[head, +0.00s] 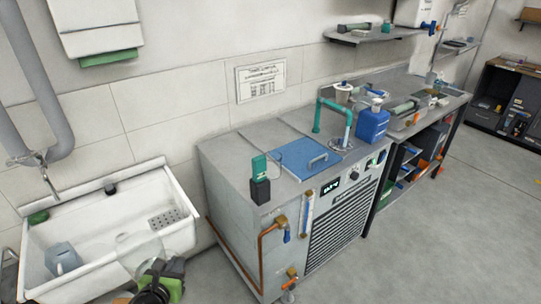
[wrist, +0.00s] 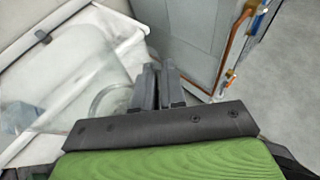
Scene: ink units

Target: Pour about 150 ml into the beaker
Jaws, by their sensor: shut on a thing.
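My gripper (wrist: 158,75) is shut on the handle of a clear jug (wrist: 60,90). The jug is see-through, and I cannot tell if it holds liquid. In the head view the clear jug (head: 140,252) is at the bottom, in front of the sink's right front corner, and my gripper (head: 152,278) is just below it, partly cut off by the frame edge. I cannot pick out a beaker for certain. A small white and grey vessel (head: 342,93) stands at the back of the bench, too small to tell what it is.
A white sink (head: 185,225) holds a blue-grey container (head: 62,258). A grey chiller unit (head: 225,190) with a blue lid (head: 305,157) stands right of it, with copper pipe (head: 262,250) on its near side. A blue canister (head: 372,125) stands further back. The floor at right is clear.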

